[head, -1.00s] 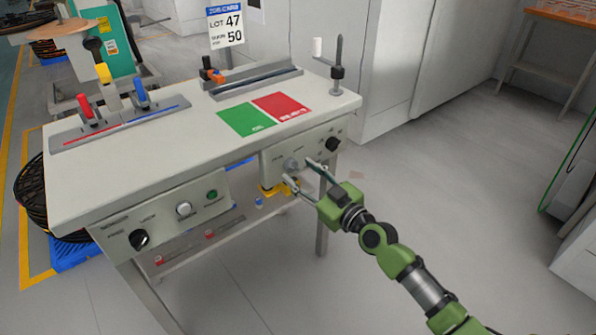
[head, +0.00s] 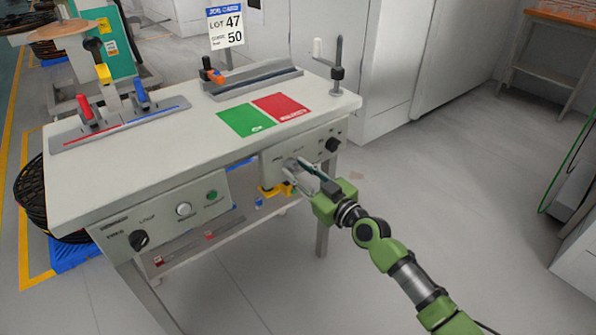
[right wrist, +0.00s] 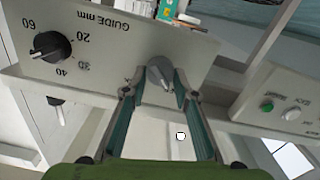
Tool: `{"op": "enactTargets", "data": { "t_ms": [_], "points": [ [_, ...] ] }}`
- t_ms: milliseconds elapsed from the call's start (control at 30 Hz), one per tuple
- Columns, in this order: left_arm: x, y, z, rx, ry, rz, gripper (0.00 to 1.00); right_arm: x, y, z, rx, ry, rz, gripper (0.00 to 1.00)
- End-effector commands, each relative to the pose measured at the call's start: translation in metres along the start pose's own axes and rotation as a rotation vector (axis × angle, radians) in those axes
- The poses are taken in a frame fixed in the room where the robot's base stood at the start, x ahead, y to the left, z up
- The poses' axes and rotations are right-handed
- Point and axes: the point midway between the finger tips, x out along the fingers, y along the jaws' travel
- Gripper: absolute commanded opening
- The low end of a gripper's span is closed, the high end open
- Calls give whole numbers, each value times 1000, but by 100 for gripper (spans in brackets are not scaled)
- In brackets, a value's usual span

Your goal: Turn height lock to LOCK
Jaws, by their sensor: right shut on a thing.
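A grey pointed knob (head: 290,163) sits on the right front panel (head: 271,168) of the workbench. In the right wrist view the knob (right wrist: 159,74) stands between the fingertips of my right gripper (right wrist: 158,92). My right gripper (head: 302,175) is shut on this knob, with the fingers reaching in from the front right. The small print around the knob is too blurred to read, so its pointed setting cannot be told. A black knob (head: 138,240) on the left front panel has its own blurred labels. My left gripper is not in view.
A black guide dial (right wrist: 50,47) with numbers is beside the grey knob. White and green buttons (head: 184,209) (head: 211,196) are on the left panel. The benchtop (head: 165,155) carries green and red patches, levers and a crank (head: 337,65). Open floor lies to the right.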

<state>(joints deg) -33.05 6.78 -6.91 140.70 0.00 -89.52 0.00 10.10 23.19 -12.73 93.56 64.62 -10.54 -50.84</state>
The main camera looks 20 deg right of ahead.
Motion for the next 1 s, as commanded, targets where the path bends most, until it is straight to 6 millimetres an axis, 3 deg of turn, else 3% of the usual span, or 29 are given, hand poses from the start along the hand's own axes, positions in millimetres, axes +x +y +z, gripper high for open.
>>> {"op": "enactTargets", "data": {
  "t_ms": [267,1000],
  "points": [
    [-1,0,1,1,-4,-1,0,0,0,0,139,0,0,5],
    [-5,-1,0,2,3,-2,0,0,2,1,829,-1,-1,5]
  ]
}}
